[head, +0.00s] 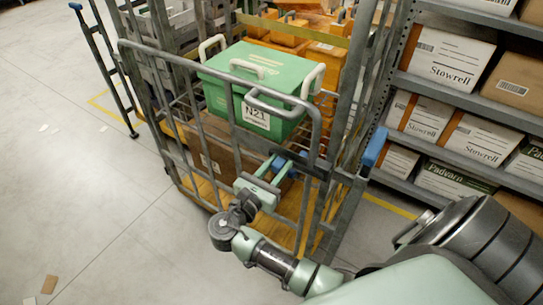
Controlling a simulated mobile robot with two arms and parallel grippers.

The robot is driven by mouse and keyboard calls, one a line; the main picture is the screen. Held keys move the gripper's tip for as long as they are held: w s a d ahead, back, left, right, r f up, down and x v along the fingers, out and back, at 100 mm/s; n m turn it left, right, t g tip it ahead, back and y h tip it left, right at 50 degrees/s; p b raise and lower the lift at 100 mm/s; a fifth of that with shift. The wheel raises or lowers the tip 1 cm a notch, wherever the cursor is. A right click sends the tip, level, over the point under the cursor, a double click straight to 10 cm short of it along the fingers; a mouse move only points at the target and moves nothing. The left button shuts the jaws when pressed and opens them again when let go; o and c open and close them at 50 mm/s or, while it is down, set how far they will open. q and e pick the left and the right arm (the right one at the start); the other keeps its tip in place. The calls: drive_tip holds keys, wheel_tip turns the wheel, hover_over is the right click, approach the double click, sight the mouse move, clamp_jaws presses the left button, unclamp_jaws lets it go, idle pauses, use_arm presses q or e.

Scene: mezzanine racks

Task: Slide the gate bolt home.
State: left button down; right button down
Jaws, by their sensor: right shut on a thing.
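The grey barred gate (203,145) stands across the front of a wheeled cage trolley. The gate bolt (279,164), with a blue part, sits at the gate's right side, next to the upright post. My right gripper (270,172) reaches up from below and is shut on the gate bolt. Its fingers partly hide the bolt, and I cannot tell how far the bolt sits in its catch. My left gripper is not in view.
Inside the trolley, a green lidded box (256,88) stands on a brown carton (215,145). A blue-ended post part (375,147) is to the right. Shelves (470,105) with cartons line the right side. The floor (75,205) at left is mostly clear.

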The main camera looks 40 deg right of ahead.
sight(277, 172)
drive_tip(key=c, duration=1.4)
unclamp_jaws()
drive_tip(key=shift+s+f, duration=0.15)
drive_tip(key=o, duration=0.4)
drive_tip(key=shift+d, duration=0.1)
drive_tip(key=shift+c, duration=0.2)
drive_tip(key=shift+s, duration=0.15)
drive_tip(key=b+v, duration=0.1)
drive_tip(key=v, duration=0.6)
drive_tip(key=shift+s+a, duration=0.1)
drive_tip(key=shift+a, duration=0.25)
